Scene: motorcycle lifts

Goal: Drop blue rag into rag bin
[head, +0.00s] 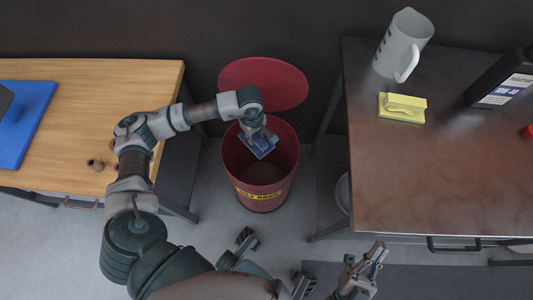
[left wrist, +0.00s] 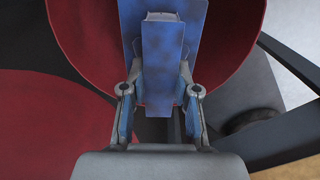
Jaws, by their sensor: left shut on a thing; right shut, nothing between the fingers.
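The blue rag (head: 259,145) is held over the open mouth of the red rag bin (head: 262,190), near its back rim. My left gripper (head: 262,133) is shut on the rag. In the left wrist view the rag (left wrist: 160,75) shows between the two fingers (left wrist: 160,105), with darker stains, against the red bin (left wrist: 235,40). The bin has a yellow label, and its round red lid (head: 265,82) stands open behind it. My right gripper (head: 372,258) is low at the right, away from the bin, shut and empty.
A wooden table (head: 90,75) with a blue mat (head: 35,125) stands at the left. A dark metal-topped table (head: 430,185) at the right bears a grey pitcher (head: 402,48), a yellow cloth or sponge (head: 402,107) and a black bottle (head: 500,80). Grey floor surrounds the bin.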

